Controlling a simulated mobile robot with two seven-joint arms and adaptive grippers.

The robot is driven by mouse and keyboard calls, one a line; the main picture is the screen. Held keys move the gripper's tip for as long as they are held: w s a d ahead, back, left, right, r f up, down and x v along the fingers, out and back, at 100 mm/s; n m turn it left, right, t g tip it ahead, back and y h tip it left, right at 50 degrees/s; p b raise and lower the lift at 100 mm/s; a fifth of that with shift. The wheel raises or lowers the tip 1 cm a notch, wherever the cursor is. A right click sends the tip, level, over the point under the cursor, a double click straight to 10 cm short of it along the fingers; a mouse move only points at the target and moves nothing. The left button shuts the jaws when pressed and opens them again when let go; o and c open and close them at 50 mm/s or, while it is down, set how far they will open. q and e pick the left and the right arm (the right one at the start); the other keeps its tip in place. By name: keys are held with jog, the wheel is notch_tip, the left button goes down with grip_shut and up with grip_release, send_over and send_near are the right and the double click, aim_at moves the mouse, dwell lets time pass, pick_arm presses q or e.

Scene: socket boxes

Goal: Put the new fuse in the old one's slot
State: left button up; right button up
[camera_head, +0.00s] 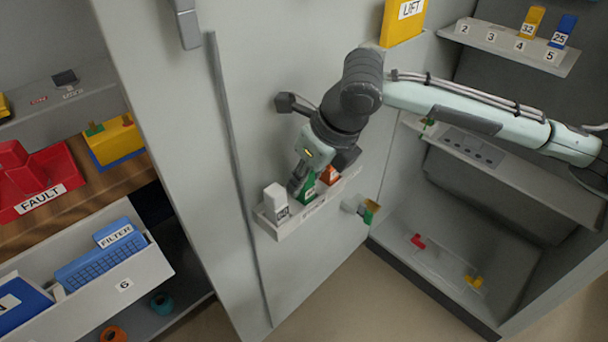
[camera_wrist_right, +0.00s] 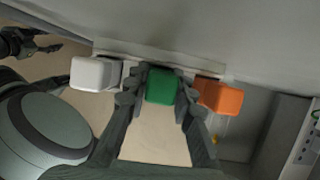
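A green fuse (camera_head: 308,187) stands in a small white rack (camera_head: 283,229) on the grey panel, between a white fuse (camera_head: 276,203) and an orange fuse (camera_head: 330,175). My right gripper (camera_head: 300,183) reaches down over the rack. In the right wrist view its fingers (camera_wrist_right: 163,92) sit close against both sides of the green fuse (camera_wrist_right: 162,87) and look closed on it. The white fuse (camera_wrist_right: 93,74) and orange fuse (camera_wrist_right: 220,97) flank it. My left gripper (camera_wrist_right: 50,50) shows only partly at that view's left edge, its fingers apart and empty.
At right, an open cabinet has a shelf with a dark slotted strip (camera_head: 473,147) and a green piece (camera_head: 428,126). Red (camera_head: 418,241) and yellow (camera_head: 473,281) pieces lie on its floor. A red FAULT bin (camera_head: 40,181) and a FILTER box (camera_head: 98,262) are at left.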

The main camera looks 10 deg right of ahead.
jog(key=o, duration=0.4)
